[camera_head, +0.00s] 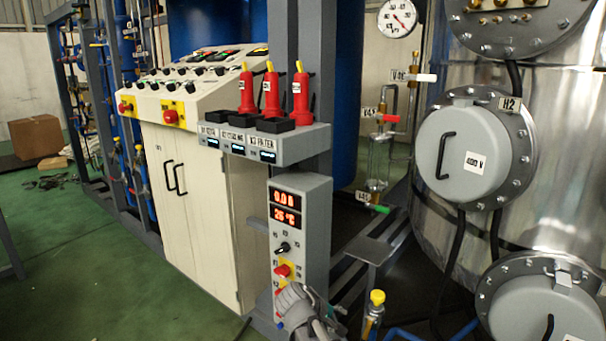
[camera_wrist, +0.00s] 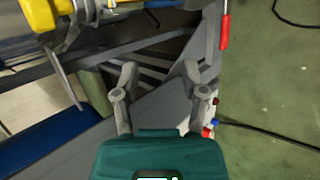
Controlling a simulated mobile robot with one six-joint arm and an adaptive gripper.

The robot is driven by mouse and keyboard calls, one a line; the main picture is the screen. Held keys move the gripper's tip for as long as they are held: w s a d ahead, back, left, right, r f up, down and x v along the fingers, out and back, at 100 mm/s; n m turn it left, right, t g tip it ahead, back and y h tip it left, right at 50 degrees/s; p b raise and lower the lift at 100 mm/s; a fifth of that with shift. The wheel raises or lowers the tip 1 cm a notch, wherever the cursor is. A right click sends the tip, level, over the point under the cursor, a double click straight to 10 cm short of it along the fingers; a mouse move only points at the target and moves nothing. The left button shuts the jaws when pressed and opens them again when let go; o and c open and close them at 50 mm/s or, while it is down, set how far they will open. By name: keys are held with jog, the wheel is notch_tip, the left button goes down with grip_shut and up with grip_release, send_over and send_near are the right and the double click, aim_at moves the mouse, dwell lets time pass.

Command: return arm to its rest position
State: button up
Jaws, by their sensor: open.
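My gripper (camera_head: 297,306) is low in the head view, in front of the lower end of the grey control box (camera_head: 318,235) with red digits. In the wrist view my gripper (camera_wrist: 158,72) has its two fingers apart, with nothing between them. Behind the fingers are dark grey frame bars. From the head view I cannot tell whether it touches the control box.
A steel vessel (camera_head: 400,235) with round flanged covers stands at the right. A yellow-capped valve (camera_head: 376,298) is close to the right of my gripper. A white cabinet (camera_head: 200,215) stands at the left. Green floor (camera_head: 90,290) is open at the lower left.

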jog(key=s+d+f+m+g+y, duration=0.2)
jog(key=s+d+f+m+y, duration=0.15)
jog(key=s, duration=0.25)
jog(key=s+d+f+m+g+y, duration=0.2)
jog(key=s+d+m+y, duration=0.2)
jog(key=s+m+y, duration=0.1)
notch_tip(320, 180, up, 35)
jog(key=p, duration=3.5)
jog(key=shift+d+r, duration=0.15)
jog(key=shift+r, duration=0.05)
